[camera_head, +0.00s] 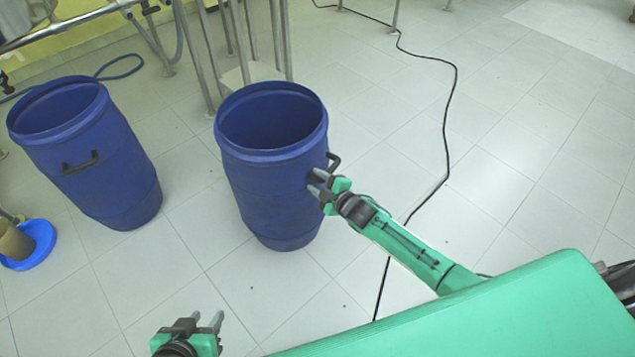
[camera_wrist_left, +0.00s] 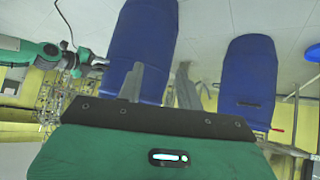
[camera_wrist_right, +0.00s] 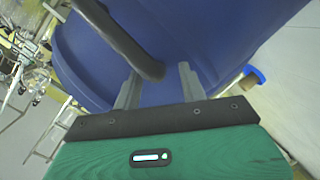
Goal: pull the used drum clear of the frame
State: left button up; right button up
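Two open-topped blue drums stand on the tiled floor, and I cannot tell which is the used one. The right drum (camera_head: 272,190) stands upright just in front of the steel frame's legs (camera_head: 240,45). The left drum (camera_head: 95,160) stands apart from it. My right gripper (camera_head: 317,181) is at the right drum's side, by its dark handle (camera_head: 334,162). In the right wrist view its fingers (camera_wrist_right: 158,88) are spread, with the handle (camera_wrist_right: 125,42) reaching down between them; contact is unclear. My left gripper (camera_head: 207,318) is open and empty, low in the head view, apart from both drums.
A blue basin (camera_head: 38,246) with a brown container (camera_head: 14,242) sits at the far left. A black cable (camera_head: 449,110) runs along the floor right of the right drum. A blue hose (camera_head: 122,68) lies behind the left drum. The floor to the right is mostly clear.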

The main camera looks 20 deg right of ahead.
pick_arm(q)
jog(key=shift+d, duration=0.1)
pick_arm(e)
jog(key=shift+s+f, duration=0.1)
jog(key=shift+s+d, duration=0.1)
jog(key=shift+s, duration=0.15)
pick_arm(q)
jog(key=s+a+r+g+y+p, duration=0.1)
jog(key=s+a+g+y+p, duration=0.1)
jog(key=a, duration=0.3)
jog(key=shift+s+n+g, duration=0.3)
jog(key=shift+s+g, duration=0.3)
jog(key=shift+s, duration=0.05)
pick_arm(e)
jog(key=v, duration=1.3)
pick_arm(q)
jog(key=shift+r, duration=0.1)
